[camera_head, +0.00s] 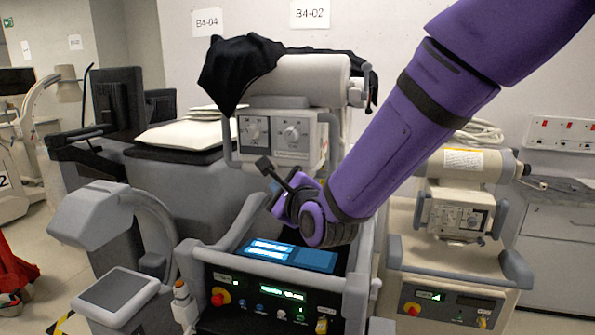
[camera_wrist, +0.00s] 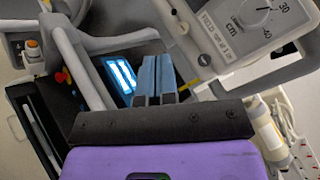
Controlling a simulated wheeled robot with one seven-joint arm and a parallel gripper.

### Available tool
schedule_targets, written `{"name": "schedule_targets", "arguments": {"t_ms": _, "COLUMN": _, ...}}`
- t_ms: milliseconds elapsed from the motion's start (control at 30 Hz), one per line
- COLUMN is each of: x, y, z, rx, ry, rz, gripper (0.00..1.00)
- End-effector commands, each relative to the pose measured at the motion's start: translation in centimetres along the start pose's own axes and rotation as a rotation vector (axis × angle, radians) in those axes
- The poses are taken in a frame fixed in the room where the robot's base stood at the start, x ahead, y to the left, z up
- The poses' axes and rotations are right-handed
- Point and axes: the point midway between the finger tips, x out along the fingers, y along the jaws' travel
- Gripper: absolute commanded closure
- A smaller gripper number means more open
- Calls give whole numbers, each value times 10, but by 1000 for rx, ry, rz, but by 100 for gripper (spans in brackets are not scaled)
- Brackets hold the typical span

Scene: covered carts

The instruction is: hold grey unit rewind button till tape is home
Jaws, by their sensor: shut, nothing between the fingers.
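A grey unit (camera_head: 357,285) stands front centre in the head view, with a lit blue screen (camera_head: 290,254) on top. Its front panel has a green display (camera_head: 268,289), a red knob (camera_head: 219,297) and small blue, white and green buttons (camera_head: 281,314). I cannot read which is rewind, and no tape is clear. My gripper (camera_head: 273,186) is above and behind the screen, apart from the panel. In the wrist view my gripper (camera_wrist: 157,72) has its bluish fingers together, holding nothing. The blue screen (camera_wrist: 120,75) shows beyond them, to the left.
A similar cart (camera_head: 455,270) with a dial box stands at right. A machine under a black cover (camera_head: 240,68) stands behind. A grey arm with a tablet (camera_head: 118,291) is at front left. Raised side handles (camera_head: 361,245) flank the grey unit. A dial (camera_wrist: 255,15) shows in the wrist view.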

Motion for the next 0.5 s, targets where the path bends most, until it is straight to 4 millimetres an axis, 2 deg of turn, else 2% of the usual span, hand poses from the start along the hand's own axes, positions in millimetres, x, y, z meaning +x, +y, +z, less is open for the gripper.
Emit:
{"name": "schedule_targets", "arguments": {"t_ms": 167, "x": 6, "y": -5, "z": -4, "rx": -1, "ry": 1, "rz": -1, "gripper": 100}}
{"name": "schedule_targets", "arguments": {"t_ms": 500, "x": 35, "y": -26, "z": -26, "rx": -2, "ry": 1, "rz": -1, "gripper": 100}}
